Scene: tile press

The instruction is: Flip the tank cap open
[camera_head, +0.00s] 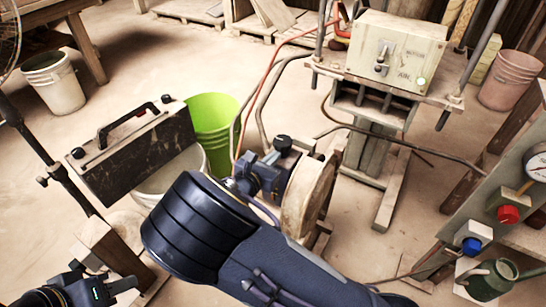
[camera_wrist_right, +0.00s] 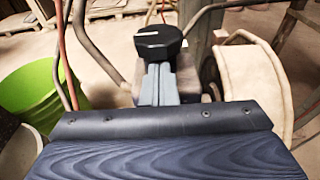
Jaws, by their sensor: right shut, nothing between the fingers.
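The tank cap is a black, many-sided knob (camera_head: 283,143) in the head view; it also shows at the top centre of the wrist view (camera_wrist_right: 158,42). It appears closed, beside a cream rounded tank-like body (camera_head: 312,195), which also shows at right in the wrist view (camera_wrist_right: 255,85). My right gripper (camera_head: 268,165) is shut and empty, its fingertips just in front of and below the cap. In the wrist view its grey fingers (camera_wrist_right: 155,85) point at the cap; contact cannot be told. My left gripper (camera_head: 110,287) is low at the left, away from the cap; its jaw opening is unclear.
A green bucket (camera_head: 213,125) and a dark case with a handle (camera_head: 140,155) are left of the cap. Hoses and bent metal bars run close behind it. A press stand (camera_head: 395,50) is behind. A control panel with a red button (camera_head: 508,214) is at right.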

